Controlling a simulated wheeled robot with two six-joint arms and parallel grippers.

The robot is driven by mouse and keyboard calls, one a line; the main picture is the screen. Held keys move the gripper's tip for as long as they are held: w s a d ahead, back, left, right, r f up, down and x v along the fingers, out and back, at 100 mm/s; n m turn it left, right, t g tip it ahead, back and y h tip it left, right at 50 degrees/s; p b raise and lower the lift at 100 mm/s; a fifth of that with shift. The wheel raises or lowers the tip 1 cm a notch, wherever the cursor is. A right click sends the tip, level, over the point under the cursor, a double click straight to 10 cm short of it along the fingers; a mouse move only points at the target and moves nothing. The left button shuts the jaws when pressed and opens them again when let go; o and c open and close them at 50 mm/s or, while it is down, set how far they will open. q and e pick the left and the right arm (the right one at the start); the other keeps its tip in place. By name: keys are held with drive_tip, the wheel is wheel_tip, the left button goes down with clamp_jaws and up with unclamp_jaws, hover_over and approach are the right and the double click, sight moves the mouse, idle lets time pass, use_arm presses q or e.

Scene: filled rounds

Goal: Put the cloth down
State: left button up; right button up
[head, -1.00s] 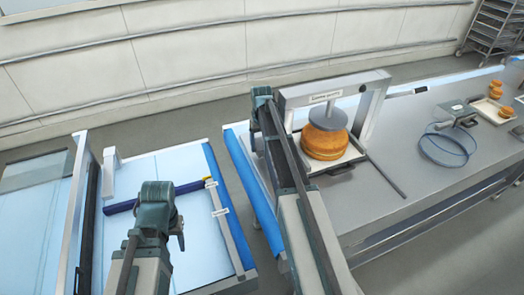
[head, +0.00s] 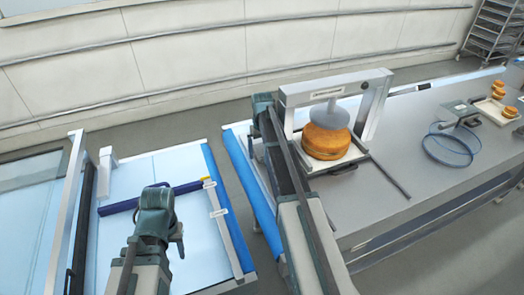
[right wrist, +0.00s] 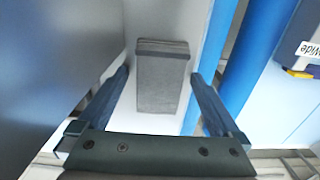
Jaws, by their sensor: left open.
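The grey folded cloth (right wrist: 163,88) lies on a white surface in the right wrist view, close to a blue edge. My right gripper (right wrist: 158,75) is open around it, one finger on each side, with a gap between each finger and the cloth. In the head view the cloth cannot be made out, and my right arm reaches over the near end of the grey table. My left gripper (head: 157,198) is open over the light blue surface at the left; its fingertips are hard to make out.
A press frame (head: 330,90) stands over a round golden cake (head: 326,142) on the grey table (head: 380,205). Blue hoops (head: 447,148) and small cakes (head: 498,90) lie further right. A dark blue bar (head: 118,207) lies near my left gripper. A gap separates the two tables.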

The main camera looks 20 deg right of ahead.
sight(262, 151)
wheel_tip(262, 151, up, 12)
drive_tip(key=p, duration=1.2)
drive_tip(key=shift+r, duration=0.2)
drive_tip(key=shift+a, duration=0.1)
drive_tip(key=s+a+n+h, duration=0.1)
drive_tip(key=s+a+n, duration=0.3)
drive_tip(key=s+a, duration=2.3)
drive_tip(key=shift+s+a, duration=0.4)
drive_tip(key=shift+a, duration=0.2)
